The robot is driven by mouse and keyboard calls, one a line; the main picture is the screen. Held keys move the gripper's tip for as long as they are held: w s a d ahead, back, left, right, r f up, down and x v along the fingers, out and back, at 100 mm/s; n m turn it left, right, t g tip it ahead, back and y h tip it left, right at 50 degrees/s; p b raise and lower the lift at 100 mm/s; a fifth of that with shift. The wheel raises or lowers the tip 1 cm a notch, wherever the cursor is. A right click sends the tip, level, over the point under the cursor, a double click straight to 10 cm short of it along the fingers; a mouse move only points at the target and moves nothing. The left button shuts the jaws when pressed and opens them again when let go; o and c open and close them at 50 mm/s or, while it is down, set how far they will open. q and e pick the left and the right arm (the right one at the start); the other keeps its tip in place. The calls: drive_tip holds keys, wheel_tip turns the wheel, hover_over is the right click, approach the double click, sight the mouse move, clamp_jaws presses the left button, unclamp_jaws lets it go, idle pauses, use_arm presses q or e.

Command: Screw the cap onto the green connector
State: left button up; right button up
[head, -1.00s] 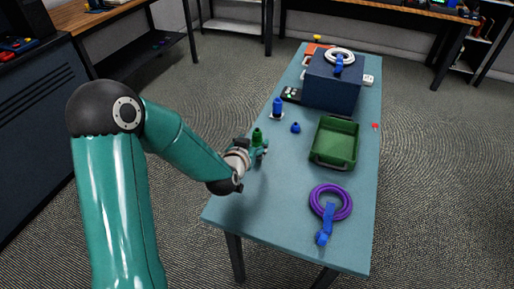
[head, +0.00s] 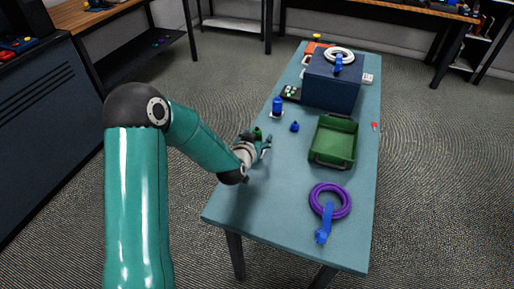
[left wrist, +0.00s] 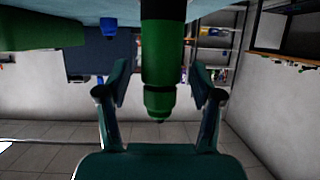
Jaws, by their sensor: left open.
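The green connector (head: 257,132) stands upright near the left edge of the table, partly hidden behind my left gripper (head: 260,141) in the head view. In the left wrist view, which is upside down, the green connector (left wrist: 162,50) is between the two fingers of my left gripper (left wrist: 160,82). The fingers are open, with a gap on each side of it. A narrower, brighter green piece (left wrist: 159,101) is at its upper end. I cannot tell whether this is the cap or how far it is screwed on. My right gripper is not in view.
A blue connector (head: 277,107) and a small blue piece (head: 294,127) are farther back. A green tray (head: 316,160) stands to the right. A purple cable coil (head: 314,199) lies nearer. A dark blue box (head: 331,90) is at the back. The near table surface is mostly clear.

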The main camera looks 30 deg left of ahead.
use_arm(q)
clamp_jaws()
drive_tip(key=shift+r, duration=0.1)
idle(0.3)
wheel_tip(320, 180, up, 20)
drive_tip(key=p, duration=0.3)
drive_tip(key=shift+p, duration=0.4)
drive_tip(key=c, duration=0.7)
unclamp_jaws()
drive_tip(key=shift+c, duration=0.2)
clamp_jaws()
